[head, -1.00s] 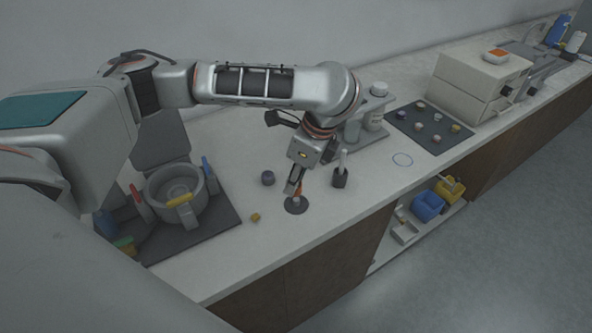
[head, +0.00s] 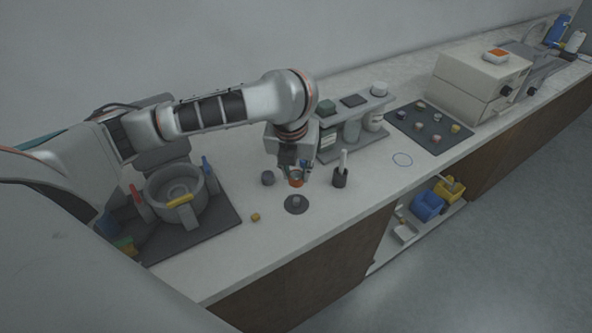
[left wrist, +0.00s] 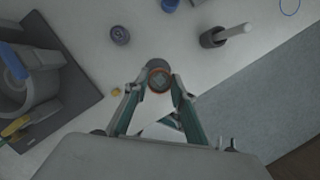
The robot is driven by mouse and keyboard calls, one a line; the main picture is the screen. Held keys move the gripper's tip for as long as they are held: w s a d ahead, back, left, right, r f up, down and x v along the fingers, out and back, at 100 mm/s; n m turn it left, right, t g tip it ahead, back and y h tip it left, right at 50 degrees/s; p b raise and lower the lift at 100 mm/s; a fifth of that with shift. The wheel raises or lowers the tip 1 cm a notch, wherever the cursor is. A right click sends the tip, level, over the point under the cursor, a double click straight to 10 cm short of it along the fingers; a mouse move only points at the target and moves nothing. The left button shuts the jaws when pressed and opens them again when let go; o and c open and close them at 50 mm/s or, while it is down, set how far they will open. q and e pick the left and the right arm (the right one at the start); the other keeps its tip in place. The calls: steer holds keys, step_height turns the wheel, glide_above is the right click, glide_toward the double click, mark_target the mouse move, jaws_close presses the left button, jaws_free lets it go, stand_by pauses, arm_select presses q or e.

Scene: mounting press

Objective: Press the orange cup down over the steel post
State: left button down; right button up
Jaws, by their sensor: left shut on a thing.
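The orange cup (head: 296,182) is between the fingers of my left gripper (head: 297,170), which is shut on it. In the left wrist view the cup's orange rim (left wrist: 160,82) shows between the two fingertips (left wrist: 160,84). The short steel post (head: 296,200) stands on a dark round base (head: 297,209) on the counter. The cup appears above the post and apart from it. In the left wrist view part of the dark base (left wrist: 156,65) shows just beyond the cup, and the post is hidden there. My right gripper is not in view.
A dark holder with a pale handle (head: 340,177) stands right of the post. A small dark round piece (head: 268,178) and a yellow cube (head: 255,217) lie to its left. A bottle rack (head: 352,147) stands behind. A large grey pot (head: 160,190) is farther left.

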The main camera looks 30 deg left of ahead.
arm_select(q)
steer(key=shift+f, duration=0.1)
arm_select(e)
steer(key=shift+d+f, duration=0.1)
arm_select(q)
steer(key=shift+f, duration=0.2)
steer(key=shift+f+b, duration=0.5)
steer(key=shift+f, duration=0.05)
step_height(320, 180, down, 4)
steer(key=b, duration=0.4)
steer(key=shift+r, duration=0.2)
steer(key=shift+f, duration=0.55)
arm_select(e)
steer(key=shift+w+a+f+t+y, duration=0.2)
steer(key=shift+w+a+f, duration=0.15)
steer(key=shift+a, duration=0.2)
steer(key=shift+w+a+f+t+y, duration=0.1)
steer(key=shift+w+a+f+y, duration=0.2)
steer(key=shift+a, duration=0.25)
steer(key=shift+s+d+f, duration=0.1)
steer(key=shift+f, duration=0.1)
arm_select(q)
steer(key=shift+p, duration=0.5)
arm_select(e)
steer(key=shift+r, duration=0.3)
